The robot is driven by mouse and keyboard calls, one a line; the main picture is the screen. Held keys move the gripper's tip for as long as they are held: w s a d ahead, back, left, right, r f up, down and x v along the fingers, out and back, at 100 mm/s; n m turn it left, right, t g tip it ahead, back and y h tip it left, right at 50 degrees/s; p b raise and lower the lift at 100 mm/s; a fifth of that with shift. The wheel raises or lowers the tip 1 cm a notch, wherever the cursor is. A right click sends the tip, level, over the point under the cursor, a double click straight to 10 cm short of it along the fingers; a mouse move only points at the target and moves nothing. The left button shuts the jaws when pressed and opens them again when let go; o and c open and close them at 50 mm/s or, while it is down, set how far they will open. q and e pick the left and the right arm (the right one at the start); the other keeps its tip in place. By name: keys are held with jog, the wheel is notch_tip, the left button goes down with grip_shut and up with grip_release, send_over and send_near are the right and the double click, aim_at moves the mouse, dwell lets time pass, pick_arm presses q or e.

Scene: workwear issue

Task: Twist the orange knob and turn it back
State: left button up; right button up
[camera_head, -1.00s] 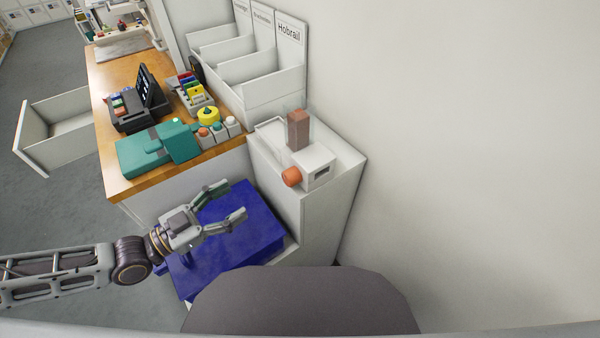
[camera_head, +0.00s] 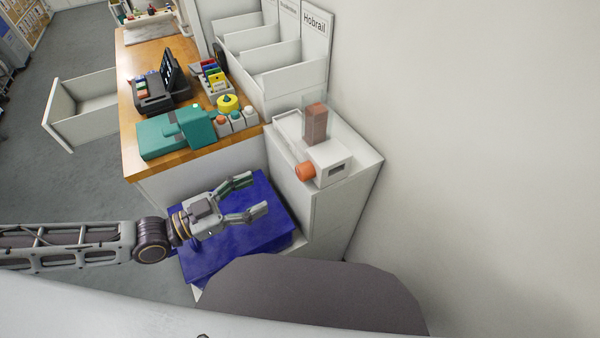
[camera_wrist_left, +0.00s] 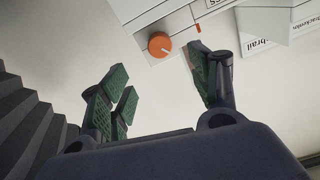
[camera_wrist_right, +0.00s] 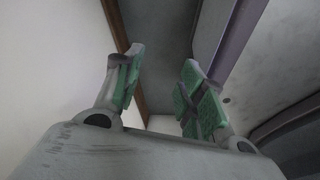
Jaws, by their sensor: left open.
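The orange knob (camera_head: 306,171) sticks out from the front of a small white dispenser (camera_head: 330,165) on a white cabinet. My left gripper (camera_head: 260,194) is open and empty, left of and below the knob, above a blue surface. It does not touch the knob. My right gripper (camera_wrist_right: 158,85) shows only in its own wrist view, with its fingers apart and nothing between them.
A wooden counter (camera_head: 150,168) at the left carries a teal device (camera_head: 176,133), a dark terminal (camera_head: 160,90) and small coloured items. White shelves (camera_head: 291,92) stand behind the cabinet. A blue box (camera_head: 225,245) lies under my left gripper. A wall bounds the right.

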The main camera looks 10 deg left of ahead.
aim_at(299, 174)
pick_arm(q)
jog(key=shift+b+x, duration=1.15)
jog(key=shift+x, duration=2.4)
jog(key=shift+w+d, duration=0.25)
jog(key=shift+d, duration=0.1)
jog(key=shift+x, duration=1.8)
jog(key=shift+w+d, duration=0.45)
jog(key=shift+d, duration=0.1)
pick_arm(e)
jog(key=shift+w+a+r, duration=0.1)
jog(key=shift+w+a, duration=0.55)
jog(key=shift+w, duration=0.35)
jog(key=shift+w+a+r, duration=0.1)
jog(key=shift+w+a, duration=0.55)
jog(key=shift+w, duration=0.3)
jog(key=shift+w, duration=0.2)
